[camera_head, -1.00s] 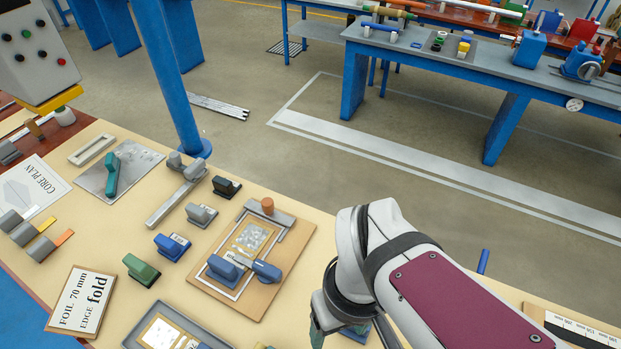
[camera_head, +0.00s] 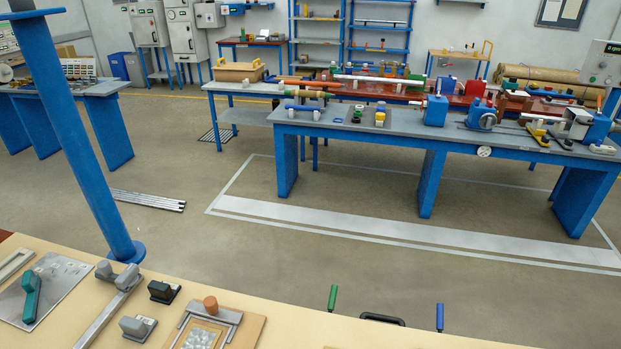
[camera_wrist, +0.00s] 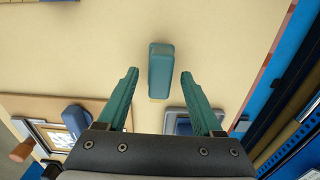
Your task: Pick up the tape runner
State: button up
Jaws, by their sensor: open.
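In the wrist view, a teal rounded block (camera_wrist: 160,62) lies on the beige tabletop, with a tan strip at its lower end. It may be the tape runner; no label on it can be read. My gripper (camera_wrist: 159,74) is open, with its two teal fingers apart and the block showing between and beyond their tips. Nothing is held, and the height of the fingers above the block cannot be told. My arm and this block do not show in the head view.
In the wrist view, a wooden board (camera_wrist: 35,104) with a blue-handled tool (camera_wrist: 75,120) lies at left. A grey tray (camera_wrist: 171,130) is behind the right finger. In the head view, a blue post (camera_head: 82,130) rises at left, and a black-green block (camera_head: 164,291) lies on the table.

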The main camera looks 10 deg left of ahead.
jog(key=shift+f, duration=0.25)
grip_shut()
jog(key=shift+r, duration=0.1)
notch_tip(320, 180, up, 4)
jog(key=shift+w+d+r, duration=0.15)
jog(key=shift+r, duration=0.05)
jog(key=w+d+r, duration=0.6)
jog(key=d, duration=0.3)
jog(key=shift+w+d+r, duration=0.15)
jog(key=shift+w+r, duration=0.05)
jog(key=shift+r, duration=0.05)
jog(key=c, duration=0.8)
grip_release()
grip_shut()
